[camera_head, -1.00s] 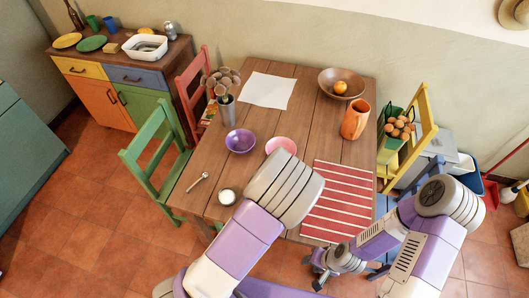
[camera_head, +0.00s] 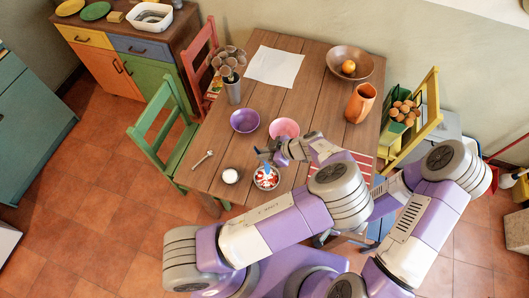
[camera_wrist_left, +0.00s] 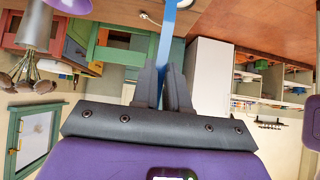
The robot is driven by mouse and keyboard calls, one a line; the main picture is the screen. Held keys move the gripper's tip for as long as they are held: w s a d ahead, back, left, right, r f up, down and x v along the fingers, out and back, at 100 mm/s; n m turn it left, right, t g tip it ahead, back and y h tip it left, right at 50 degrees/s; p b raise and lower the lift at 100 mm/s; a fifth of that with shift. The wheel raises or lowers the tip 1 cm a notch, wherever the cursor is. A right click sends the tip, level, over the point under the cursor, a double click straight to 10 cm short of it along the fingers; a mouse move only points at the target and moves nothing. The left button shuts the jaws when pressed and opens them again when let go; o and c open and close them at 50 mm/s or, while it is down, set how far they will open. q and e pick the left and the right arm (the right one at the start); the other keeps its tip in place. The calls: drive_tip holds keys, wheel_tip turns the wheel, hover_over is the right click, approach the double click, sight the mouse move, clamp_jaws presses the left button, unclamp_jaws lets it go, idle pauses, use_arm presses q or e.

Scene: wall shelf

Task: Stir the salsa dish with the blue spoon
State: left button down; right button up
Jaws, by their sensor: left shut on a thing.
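The salsa dish (camera_head: 267,183), a small bowl with red and white contents, stands near the table's front edge. My left gripper (camera_head: 268,154) is just above it, its fingers pointing left. The left wrist view shows the fingers (camera_wrist_left: 164,88) shut on the flat blue handle of the blue spoon (camera_wrist_left: 167,32). In the head view, a bit of blue shows over the dish. The spoon's lower end is hard to make out, so I cannot tell how deep it sits. My right gripper (camera_head: 322,240) is mostly hidden behind my left arm.
A small white-filled cup (camera_head: 230,176) stands left of the dish, with a metal spoon (camera_head: 203,159) beyond it. A purple bowl (camera_head: 245,121) and a pink bowl (camera_head: 284,128) stand behind. A metal vase (camera_head: 232,90), orange jug (camera_head: 360,103) and wooden bowl (camera_head: 349,65) are farther back.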

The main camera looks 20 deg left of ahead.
sight(266, 165)
use_arm(q)
drive_tip(key=shift+f+b, duration=4.45)
drive_tip(key=shift+f, duration=0.25)
drive_tip(key=shift+a, duration=0.15)
